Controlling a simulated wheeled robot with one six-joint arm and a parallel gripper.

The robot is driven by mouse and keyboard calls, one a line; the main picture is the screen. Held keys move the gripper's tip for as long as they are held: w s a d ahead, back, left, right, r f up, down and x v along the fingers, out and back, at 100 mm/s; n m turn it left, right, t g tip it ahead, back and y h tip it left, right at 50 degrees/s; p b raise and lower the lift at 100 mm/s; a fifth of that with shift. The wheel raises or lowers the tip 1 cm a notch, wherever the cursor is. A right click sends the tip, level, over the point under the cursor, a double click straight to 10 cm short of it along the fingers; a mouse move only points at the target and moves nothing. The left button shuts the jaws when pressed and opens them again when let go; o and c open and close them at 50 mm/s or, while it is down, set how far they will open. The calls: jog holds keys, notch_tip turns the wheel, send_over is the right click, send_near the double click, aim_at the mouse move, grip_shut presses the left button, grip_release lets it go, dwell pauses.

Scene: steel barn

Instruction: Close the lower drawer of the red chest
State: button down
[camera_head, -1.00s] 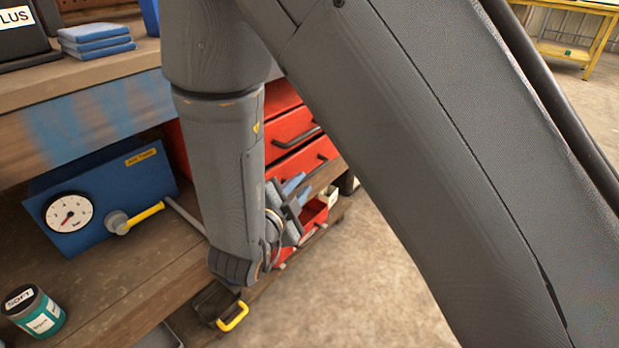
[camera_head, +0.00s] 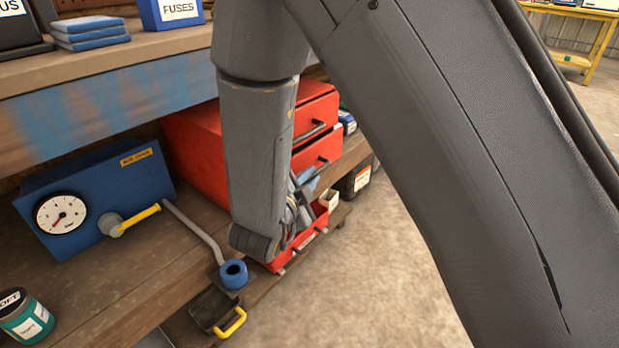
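The red chest (camera_head: 190,152) stands on the lower wooden shelf, partly hidden behind my arm. Its upper drawer front (camera_head: 316,116) and middle drawer front (camera_head: 320,155) each have a dark bar handle. The lower drawer (camera_head: 318,224) stands pulled out, its red front edge low and toward the floor side. My gripper (camera_head: 304,192) is at the wrist end of my arm, over or just in front of the open lower drawer. My wrist hides part of the drawer. Whether the fingers touch it, or are open or shut, I cannot tell.
A blue gauge box (camera_head: 92,195) with a yellow-handled valve and bent pipe stands left of the chest. A blue round fitting (camera_head: 233,273) ends the pipe. A black tray with a yellow handle (camera_head: 230,322) sits below. Concrete floor (camera_head: 375,270) at right is clear.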

jog(key=shift+w+a+p, duration=0.6)
jog(key=shift+w+a, duration=0.15)
jog(key=shift+a, duration=0.25)
jog(key=c, duration=2.1)
grip_release()
jog(key=shift+a, duration=0.1)
jog(key=p+v, duration=0.2)
jog(key=v, duration=0.5)
jog(key=shift+s+r+p, duration=0.15)
jog(key=shift+s+p, duration=0.2)
jog(key=shift+s, duration=0.1)
